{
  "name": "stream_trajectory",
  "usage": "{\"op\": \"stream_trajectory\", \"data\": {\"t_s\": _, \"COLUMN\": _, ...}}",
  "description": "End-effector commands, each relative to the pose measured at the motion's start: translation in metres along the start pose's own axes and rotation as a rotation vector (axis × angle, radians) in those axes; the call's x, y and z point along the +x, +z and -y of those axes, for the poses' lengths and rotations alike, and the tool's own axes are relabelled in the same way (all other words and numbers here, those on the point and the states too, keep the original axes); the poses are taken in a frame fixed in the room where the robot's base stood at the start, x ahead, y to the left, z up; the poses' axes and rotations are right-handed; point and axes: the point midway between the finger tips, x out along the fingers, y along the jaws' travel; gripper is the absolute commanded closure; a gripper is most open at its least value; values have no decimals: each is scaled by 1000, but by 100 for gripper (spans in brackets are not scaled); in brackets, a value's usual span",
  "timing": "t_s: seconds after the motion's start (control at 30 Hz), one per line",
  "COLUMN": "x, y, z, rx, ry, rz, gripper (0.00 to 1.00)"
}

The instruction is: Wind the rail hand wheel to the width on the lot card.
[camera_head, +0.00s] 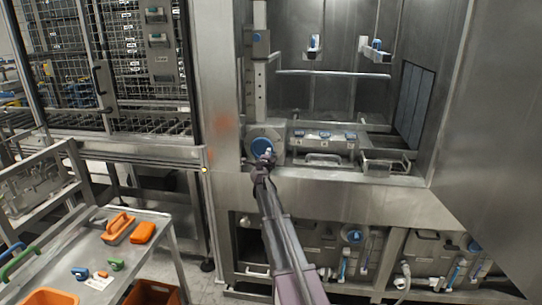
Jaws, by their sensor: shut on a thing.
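A steel cart (150,226) at lower left carries orange blocks (142,232) and small blue and green parts. A wire mesh guard (126,40) stands at upper left. A large steel panel (490,130) closes the right side. Pumps and pipes (352,238) sit below the opening.

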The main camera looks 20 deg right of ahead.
Motion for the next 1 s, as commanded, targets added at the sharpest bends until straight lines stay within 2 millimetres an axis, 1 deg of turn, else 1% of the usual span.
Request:
{"op": "stream_trajectory", "data": {"t_s": 0.03, "x": 0, "y": 2, "z": -4, "rx": 1, "ry": 0, "rz": 4, "gripper": 95}}
{"op": "stream_trajectory", "data": {"t_s": 0.1, "x": 0, "y": 3, "z": -5, "rx": 1, "ry": 0, "rz": 4, "gripper": 95}}
{"op": "stream_trajectory", "data": {"t_s": 0.63, "x": 1, "y": 3, "z": -6, "rx": 0, "ry": 0, "rz": 2, "gripper": 95}}
{"op": "stream_trajectory", "data": {"t_s": 1.0, "x": 1, "y": 9, "z": -17, "rx": 1, "ry": 0, "rz": 2, "gripper": 95}}
